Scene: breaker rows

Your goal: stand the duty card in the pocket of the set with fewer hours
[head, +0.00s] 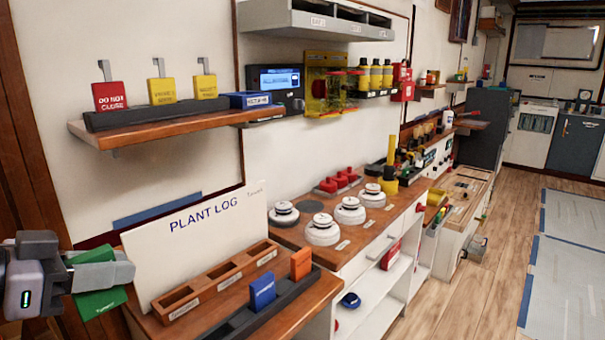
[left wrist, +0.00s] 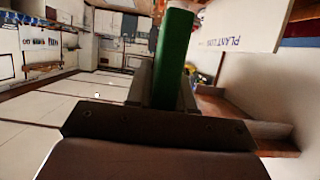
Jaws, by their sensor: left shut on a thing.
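My left gripper (head: 120,270) is at the lower left, shut on a green card-like block (head: 97,303), likely the duty card. The green block also stands up between the fingers in the left wrist view (left wrist: 174,60). It is held in the air, left of the plant log board (head: 190,240). A wooden holder (head: 207,294) with three labelled pockets sits on the shelf in front of that board. Its pockets look empty and their labels are too small to read. The log's hours are not legible. My right gripper is not in view.
A dark rack (head: 232,324) in front of the wooden holder holds a blue card (head: 262,292) and an orange card (head: 301,263). Round white devices (head: 322,230) stand on the counter to the right. A wall shelf (head: 150,134) above carries red and yellow tags.

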